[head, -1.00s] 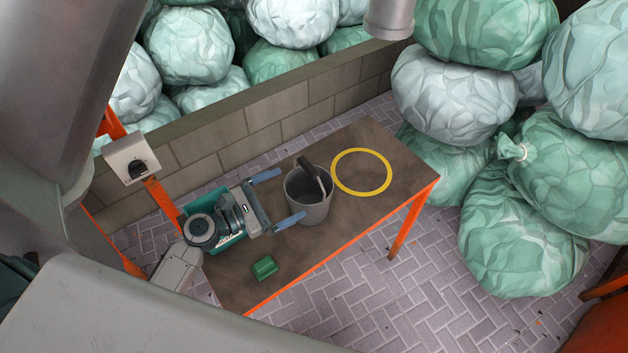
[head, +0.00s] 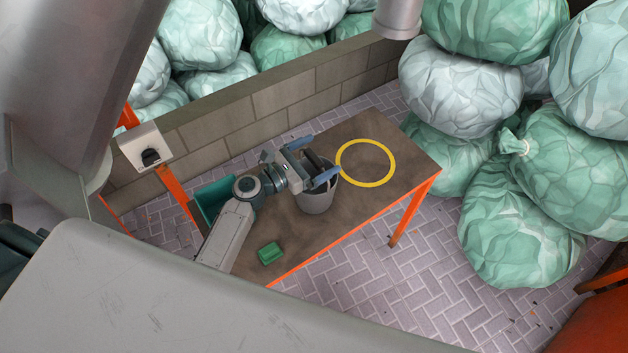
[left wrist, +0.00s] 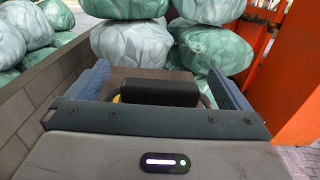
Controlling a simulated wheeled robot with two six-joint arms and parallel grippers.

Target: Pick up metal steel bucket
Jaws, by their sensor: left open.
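The grey metal bucket (head: 316,199) stands upright on the brown table (head: 300,245), left of a yellow ring (head: 368,184) on the tabletop. My left gripper (head: 314,160) is at the top of the bucket and hides part of its rim. Its blue fingers are open, one on each side of the bucket's black handle grip. In the left wrist view the black grip (left wrist: 160,92) lies between the two fingers, with visible gaps at both sides. My right gripper is not in view.
A small green block (head: 270,253) lies near the table's front edge. A teal bin (head: 213,195) is at the left end, partly hidden by my arm. A block wall (head: 265,110) runs behind the table. Green and white bags (head: 520,215) are piled to the right.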

